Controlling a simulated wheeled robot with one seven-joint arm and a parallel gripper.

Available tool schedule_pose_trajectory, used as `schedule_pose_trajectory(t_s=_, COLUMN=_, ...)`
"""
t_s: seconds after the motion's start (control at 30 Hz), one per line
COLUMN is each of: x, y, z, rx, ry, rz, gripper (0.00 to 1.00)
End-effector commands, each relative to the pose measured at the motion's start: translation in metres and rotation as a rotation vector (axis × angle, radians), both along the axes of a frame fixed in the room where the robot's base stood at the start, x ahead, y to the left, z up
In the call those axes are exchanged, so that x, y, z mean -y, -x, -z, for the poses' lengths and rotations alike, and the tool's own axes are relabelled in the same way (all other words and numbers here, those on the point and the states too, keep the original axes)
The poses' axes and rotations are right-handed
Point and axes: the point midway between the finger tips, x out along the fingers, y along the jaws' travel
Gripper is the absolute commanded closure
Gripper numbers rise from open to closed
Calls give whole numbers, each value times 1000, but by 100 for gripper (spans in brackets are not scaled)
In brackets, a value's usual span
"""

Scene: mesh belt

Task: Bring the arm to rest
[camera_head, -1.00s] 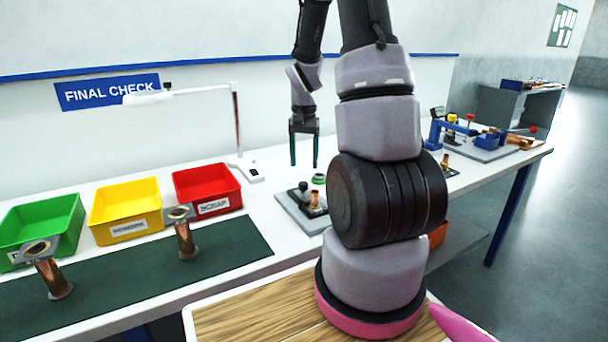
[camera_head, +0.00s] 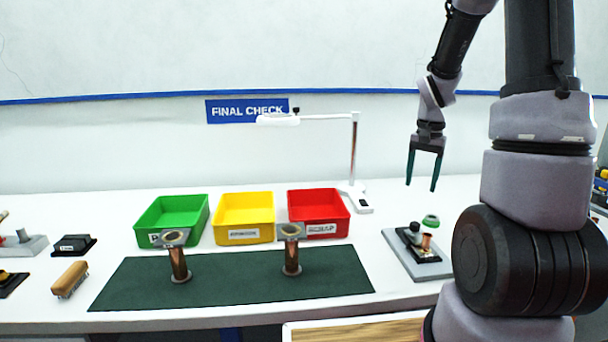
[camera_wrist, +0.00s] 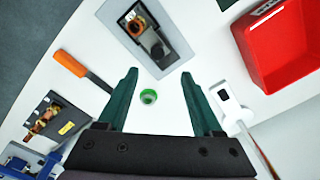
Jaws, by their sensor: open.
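My gripper (camera_head: 423,188) hangs above the white bench at the right in the head view, with its two dark green fingers apart and nothing between them. In the wrist view my gripper (camera_wrist: 160,88) also shows open, its fingers spread over the bench top. A small green ring-shaped thing (camera_wrist: 148,96) shows between and beyond the fingertips there. It also shows in the head view (camera_head: 431,221), by the grey fixture plate. My upper arm runs up out of the head view at the right.
Green (camera_head: 148,228), yellow (camera_head: 245,232) and red (camera_head: 320,229) bins stand behind a dark green mat (camera_head: 230,280) bearing two copper parts. A white lamp (camera_head: 355,160) stands nearby. A grey fixture plate (camera_head: 432,270) is below my gripper. An orange-handled tool (camera_wrist: 70,64) lies on the bench.

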Motion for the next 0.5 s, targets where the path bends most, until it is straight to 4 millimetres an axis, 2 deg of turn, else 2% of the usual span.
schedule_pose_trajectory(t_s=0.03, x=-8, y=3, z=-19, rx=36, ry=-1, rz=-16, gripper=33)
schedule_pose_trajectory(t_s=0.2, x=-40, y=28, z=-82, rx=170, ry=-10, rz=-88, gripper=33)
schedule_pose_trajectory(t_s=0.37, x=-69, y=63, z=-132, rx=296, ry=-23, rz=-163, gripper=33)
schedule_pose_trajectory(t_s=0.5, x=-93, y=99, z=-166, rx=408, ry=-33, rz=-231, gripper=33)
